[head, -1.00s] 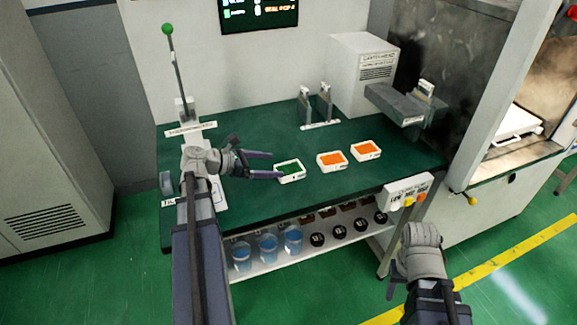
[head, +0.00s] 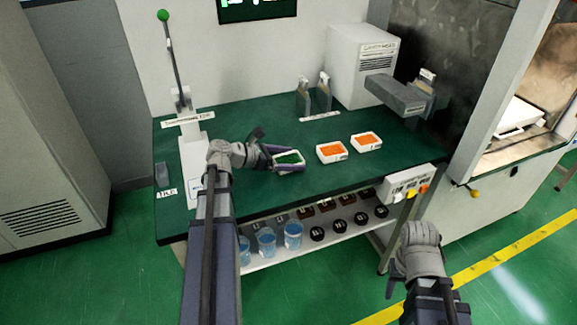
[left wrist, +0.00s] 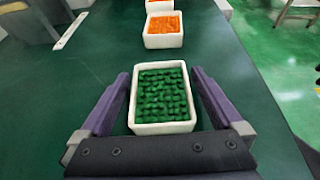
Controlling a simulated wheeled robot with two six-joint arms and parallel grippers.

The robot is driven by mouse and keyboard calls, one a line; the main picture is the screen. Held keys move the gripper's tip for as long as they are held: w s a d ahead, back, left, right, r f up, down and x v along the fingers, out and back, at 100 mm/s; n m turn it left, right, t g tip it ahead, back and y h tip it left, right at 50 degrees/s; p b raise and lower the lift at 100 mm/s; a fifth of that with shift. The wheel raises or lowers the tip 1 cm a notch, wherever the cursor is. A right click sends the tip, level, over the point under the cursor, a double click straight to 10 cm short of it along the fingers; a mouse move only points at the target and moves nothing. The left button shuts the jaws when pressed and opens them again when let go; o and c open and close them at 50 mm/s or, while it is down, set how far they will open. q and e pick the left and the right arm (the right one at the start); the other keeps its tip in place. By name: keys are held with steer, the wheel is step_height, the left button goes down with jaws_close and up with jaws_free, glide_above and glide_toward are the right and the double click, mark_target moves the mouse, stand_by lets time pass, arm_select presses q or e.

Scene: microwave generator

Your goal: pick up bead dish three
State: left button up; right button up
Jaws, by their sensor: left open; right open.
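Three white bead dishes stand in a row on the green bench. The left one, with green beads (head: 289,158), is nearest my left gripper; the middle (head: 332,151) and right (head: 366,141) ones hold orange beads. Which of them is dish three I cannot tell, as no label is readable. My left gripper (head: 284,158) is open, its fingers on either side of the green-bead dish. In the left wrist view the dish (left wrist: 162,128) sits between the two purple fingers (left wrist: 163,95), with narrow gaps at its sides. My right gripper (head: 393,278) is open and empty, low beyond the bench's front edge.
A lever with a green ball (head: 163,16) stands at the bench's left end. Metal brackets (head: 313,95), a white box (head: 361,68) and a grey device (head: 402,95) stand behind the dishes. A lower shelf (head: 275,258) holds blue cups and black-topped items. The bench front is clear.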

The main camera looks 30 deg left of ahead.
arm_select(q)
steer(key=c, duration=1.2)
steer(key=shift+c, duration=0.2)
